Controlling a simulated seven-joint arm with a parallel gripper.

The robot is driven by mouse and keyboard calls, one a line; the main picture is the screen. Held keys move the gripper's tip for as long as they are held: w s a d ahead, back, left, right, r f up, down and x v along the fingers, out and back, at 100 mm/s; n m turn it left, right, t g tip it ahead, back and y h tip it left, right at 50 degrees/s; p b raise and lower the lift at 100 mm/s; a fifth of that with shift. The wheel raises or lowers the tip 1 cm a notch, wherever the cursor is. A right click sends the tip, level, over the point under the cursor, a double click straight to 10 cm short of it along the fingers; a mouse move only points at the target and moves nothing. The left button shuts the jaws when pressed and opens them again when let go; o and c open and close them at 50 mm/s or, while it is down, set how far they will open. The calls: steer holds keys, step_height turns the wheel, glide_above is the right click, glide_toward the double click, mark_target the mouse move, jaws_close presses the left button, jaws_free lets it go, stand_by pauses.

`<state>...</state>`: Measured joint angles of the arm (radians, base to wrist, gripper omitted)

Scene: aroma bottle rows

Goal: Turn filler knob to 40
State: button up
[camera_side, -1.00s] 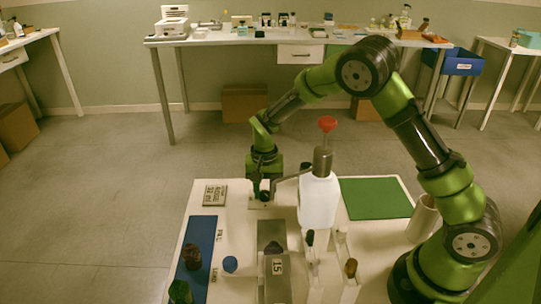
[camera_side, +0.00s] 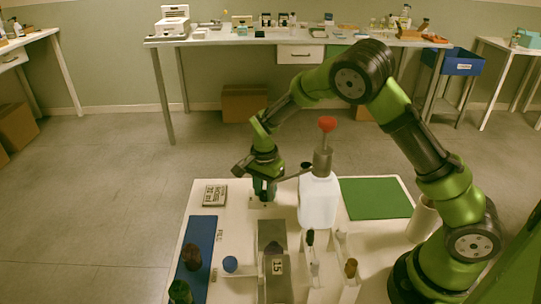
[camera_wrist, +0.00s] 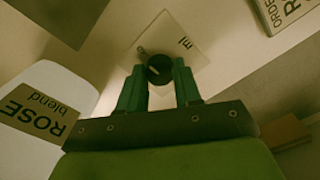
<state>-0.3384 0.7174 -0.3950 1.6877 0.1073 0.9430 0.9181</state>
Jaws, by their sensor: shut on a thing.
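The filler knob (camera_wrist: 160,72) is a small dark round knob with a pale line on its face, in the wrist view. It sits on a light square dial plate (camera_wrist: 196,58) marked "ml"; I cannot read any other numbers. My gripper (camera_wrist: 160,80) has its green fingers on either side of the knob, shut on it. In the side view my gripper (camera_side: 265,190) reaches down to the plate (camera_side: 258,205), and the knob is hidden there. The white filler tank (camera_side: 318,205), with a grey neck and red top, stands just right of it.
The tank's "ROSE blend" label (camera_wrist: 38,110) shows left in the wrist view. An order card (camera_side: 215,195) lies left of the gripper. A blue mat (camera_side: 205,232) with dark caps is front left; a green mat (camera_side: 375,198) lies right. Narrow bottle rows (camera_side: 335,262) stand at front.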

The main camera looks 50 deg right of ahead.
mark_target(265, 194)
stand_by(0.3)
steer(key=o, duration=1)
steer(key=shift+o, duration=0.2)
step_height(265, 194, up, 17)
steer(key=s+a+r+n+t+y, duration=0.2)
steer(key=s+r+n, duration=0.15)
steer(key=s, duration=0.25)
steer(key=s+a+r+n+t+y, duration=0.1)
steer(key=s+a+r+n+t, duration=0.1)
steer(key=s+r+n, duration=0.3)
steer(key=s+d+f+n+t+h, duration=0.1)
steer(key=s+d+n+t, duration=0.1)
steer(key=s, duration=0.8)
steer(key=shift+s+d+f+n+t, duration=0.4)
steer(key=shift+n+t, duration=0.2)
steer(key=shift+n, duration=0.05)
